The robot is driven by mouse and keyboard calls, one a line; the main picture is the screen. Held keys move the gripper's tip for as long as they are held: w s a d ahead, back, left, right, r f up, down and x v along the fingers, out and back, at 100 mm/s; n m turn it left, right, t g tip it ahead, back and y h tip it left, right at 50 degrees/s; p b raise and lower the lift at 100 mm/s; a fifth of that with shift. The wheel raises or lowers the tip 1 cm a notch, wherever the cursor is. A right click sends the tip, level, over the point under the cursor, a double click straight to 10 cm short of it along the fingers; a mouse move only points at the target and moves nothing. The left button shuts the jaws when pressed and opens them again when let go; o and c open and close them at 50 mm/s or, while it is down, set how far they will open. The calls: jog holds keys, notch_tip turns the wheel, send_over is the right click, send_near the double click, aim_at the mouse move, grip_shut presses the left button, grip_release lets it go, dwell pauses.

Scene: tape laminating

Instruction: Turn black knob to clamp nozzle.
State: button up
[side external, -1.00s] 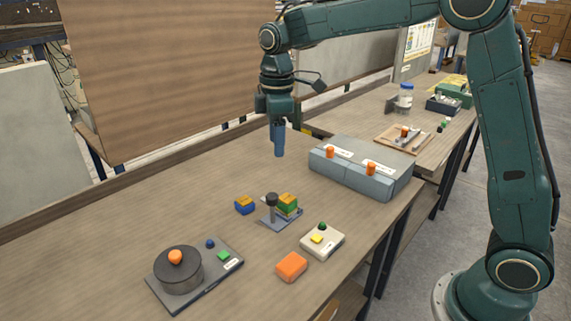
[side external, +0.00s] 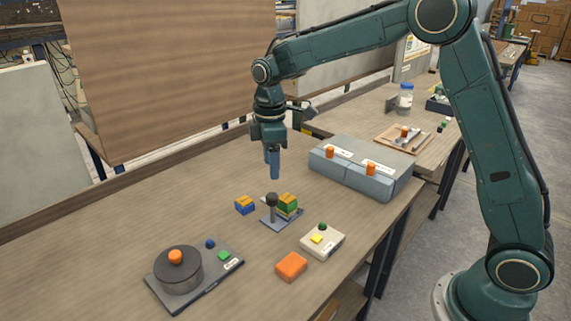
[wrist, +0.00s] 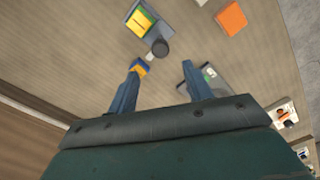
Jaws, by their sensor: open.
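The black knob (side external: 271,199) stands upright on a post on a small grey base plate (side external: 283,224) in the middle of the table. It also shows in the wrist view (wrist: 160,47), just beyond my fingertips. A stacked block piece with a green and yellow top (side external: 287,202) sits on the same plate beside the knob. I cannot tell which part is the nozzle. My gripper (side external: 272,168) points down above and slightly behind the knob, apart from it. Its two blue fingers (wrist: 160,76) are spread with nothing between them.
A blue and yellow block (side external: 244,205) lies left of the plate. An orange block (side external: 291,267) and a white button box (side external: 322,242) are in front. A dark round pot (side external: 178,270) stands front left; a grey box with orange knobs (side external: 362,167) stands right.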

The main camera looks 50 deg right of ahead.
aim_at(273, 195)
notch_tip(273, 195, down, 9)
jog(key=shift+r, duration=0.1)
dwell(0.4)
jog(key=c, duration=1)
jog(key=shift+o, duration=0.2)
